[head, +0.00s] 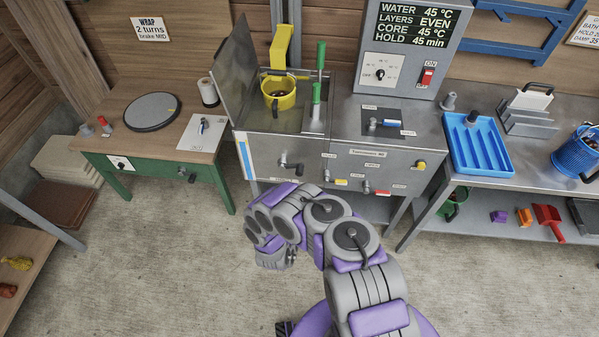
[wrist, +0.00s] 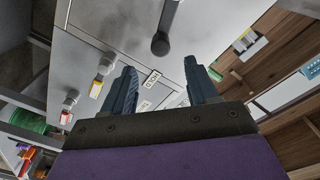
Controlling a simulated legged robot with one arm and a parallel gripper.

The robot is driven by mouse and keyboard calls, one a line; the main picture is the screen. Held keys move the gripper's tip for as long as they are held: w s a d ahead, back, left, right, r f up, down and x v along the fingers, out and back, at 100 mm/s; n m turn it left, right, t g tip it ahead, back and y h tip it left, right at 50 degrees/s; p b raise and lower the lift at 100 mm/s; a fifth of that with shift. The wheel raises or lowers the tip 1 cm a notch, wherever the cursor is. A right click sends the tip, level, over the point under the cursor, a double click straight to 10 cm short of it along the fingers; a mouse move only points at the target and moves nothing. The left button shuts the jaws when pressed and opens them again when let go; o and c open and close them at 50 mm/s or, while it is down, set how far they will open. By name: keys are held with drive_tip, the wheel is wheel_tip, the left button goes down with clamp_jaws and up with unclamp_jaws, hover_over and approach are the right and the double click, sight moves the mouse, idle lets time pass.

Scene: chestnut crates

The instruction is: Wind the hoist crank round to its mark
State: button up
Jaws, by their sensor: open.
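The hoist crank (head: 291,166) is a dark handle on a grey hub, on the steel front panel of the bath unit below the tank with the yellow basket. In the wrist view the crank (wrist: 162,38) hangs from the top edge, beyond my fingertips, with no contact visible. A white label reading HOIST (wrist: 151,79) shows between the fingers. My gripper (wrist: 160,76) is open and empty, its two blue-grey fingers apart. In the head view my folded arm is in front of the unit, and the fingertips cannot be made out. I cannot make out the crank's mark.
A steel table with a blue tray (head: 477,143) stands right. The concrete floor is clear.

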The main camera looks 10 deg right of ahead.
sight(299, 175)
drive_tip(key=b+x, duration=0.4)
drive_tip(key=x, duration=0.6)
drive_tip(key=shift+w+d+f, duration=0.15)
drive_tip(key=shift+w+f, duration=0.05)
drive_tip(key=shift+w, duration=0.1)
drive_tip(key=shift+w+d+r, duration=0.15)
drive_tip(key=shift+w+d, duration=0.05)
drive_tip(key=shift+w, duration=0.35)
drive_tip(key=shift+c, duration=0.2)
clamp_jaws()
